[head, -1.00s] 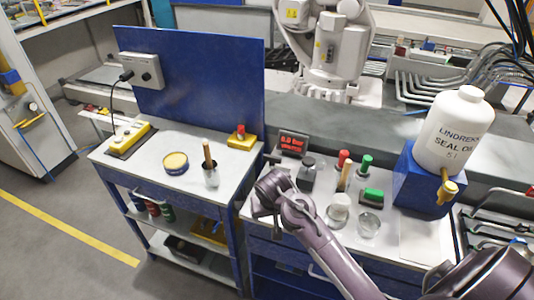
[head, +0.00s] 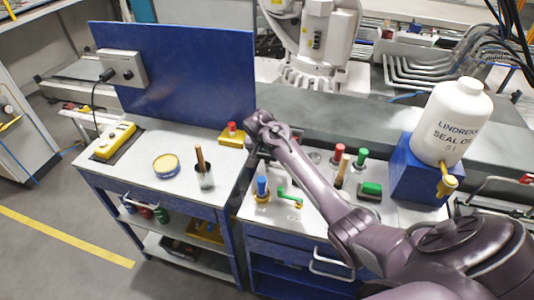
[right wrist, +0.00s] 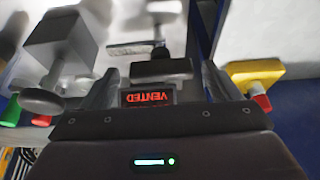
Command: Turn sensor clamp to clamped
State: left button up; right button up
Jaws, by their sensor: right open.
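My right gripper (head: 260,130) is over the back of the right-hand bench, beside a yellow box with a red button. In the right wrist view the gripper (right wrist: 157,84) is open and empty, its two fingers apart. A dark T-shaped part (right wrist: 160,66) stands just beyond and between the fingertips; it may be the sensor clamp, but I cannot tell surely. A small display (right wrist: 150,97) reads "VENTED" upside down between the fingers. In the head view my arm hides the display and the area around it. My left gripper is not in view.
The yellow box (head: 232,137) is close by the gripper. A blue-topped fitting (head: 262,188) and a green lever (head: 289,195) stand at the bench front. A grey block (right wrist: 62,42) is beside the fingers. The white oil bottle (head: 453,122) stands at right.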

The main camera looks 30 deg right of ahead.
jog(key=shift+x, duration=0.95)
jog(key=c, duration=1)
